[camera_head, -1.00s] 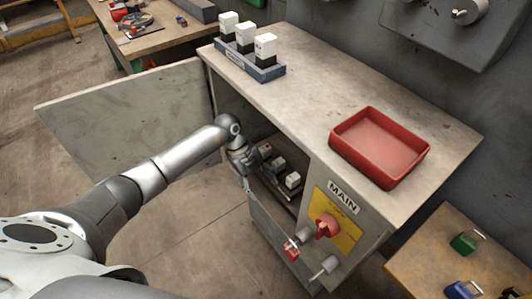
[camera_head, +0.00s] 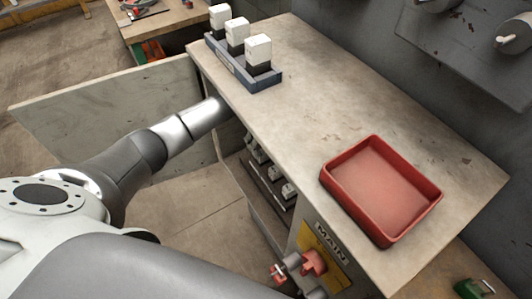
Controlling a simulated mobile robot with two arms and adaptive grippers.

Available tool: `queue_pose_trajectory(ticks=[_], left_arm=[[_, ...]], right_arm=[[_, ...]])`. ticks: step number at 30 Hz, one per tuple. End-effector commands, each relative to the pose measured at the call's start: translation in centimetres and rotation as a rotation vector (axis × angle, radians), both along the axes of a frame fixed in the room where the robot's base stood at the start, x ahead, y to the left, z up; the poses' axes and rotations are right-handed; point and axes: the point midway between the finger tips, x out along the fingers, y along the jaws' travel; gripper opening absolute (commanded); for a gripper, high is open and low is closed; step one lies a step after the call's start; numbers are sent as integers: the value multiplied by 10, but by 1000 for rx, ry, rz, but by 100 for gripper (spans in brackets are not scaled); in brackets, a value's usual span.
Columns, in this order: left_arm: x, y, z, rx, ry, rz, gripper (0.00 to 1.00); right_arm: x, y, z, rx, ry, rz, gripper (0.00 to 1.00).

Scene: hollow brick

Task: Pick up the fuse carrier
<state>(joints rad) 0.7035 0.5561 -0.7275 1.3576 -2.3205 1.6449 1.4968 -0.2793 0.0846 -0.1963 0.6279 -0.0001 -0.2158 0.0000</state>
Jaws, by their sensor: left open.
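My left arm reaches in from the left under the cabinet top's edge. My left gripper (camera_head: 251,141) is mostly hidden by that edge, at the far end of the row; its open fingers barely show. I cannot tell whether it touches a carrier. Three more white-topped carriers stand upright in a blue-grey rack (camera_head: 262,82) on the cabinet top. My right gripper is not in view.
A red tray (camera_head: 380,190) stands on the cabinet top (camera_head: 300,110), with clear surface around it. A yellow MAIN panel with a red switch (camera_head: 314,262) is on the cabinet front. A wall is behind.

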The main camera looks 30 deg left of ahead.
Motion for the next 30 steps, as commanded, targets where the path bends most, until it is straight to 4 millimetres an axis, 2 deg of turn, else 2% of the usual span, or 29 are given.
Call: queue_pose_trajectory(ticks=[6, 9, 15, 22, 23, 30], left_arm=[[-2, 1, -24, -1, 4, 0, 61], [-4, 1, -40, -2, 6, 1, 61], [-3, 2, -63, -2, 1, -1, 61], [-2, 2, -66, -1, 0, -1, 61], [-2, 2, -66, -1, 0, -1, 59], [-2, 2, -65, -1, 0, -1, 29]], right_arm=[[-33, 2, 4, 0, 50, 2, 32], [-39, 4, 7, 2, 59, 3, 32], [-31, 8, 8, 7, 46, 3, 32], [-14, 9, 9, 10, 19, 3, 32], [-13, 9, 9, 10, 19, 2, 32], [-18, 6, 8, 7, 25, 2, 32]])
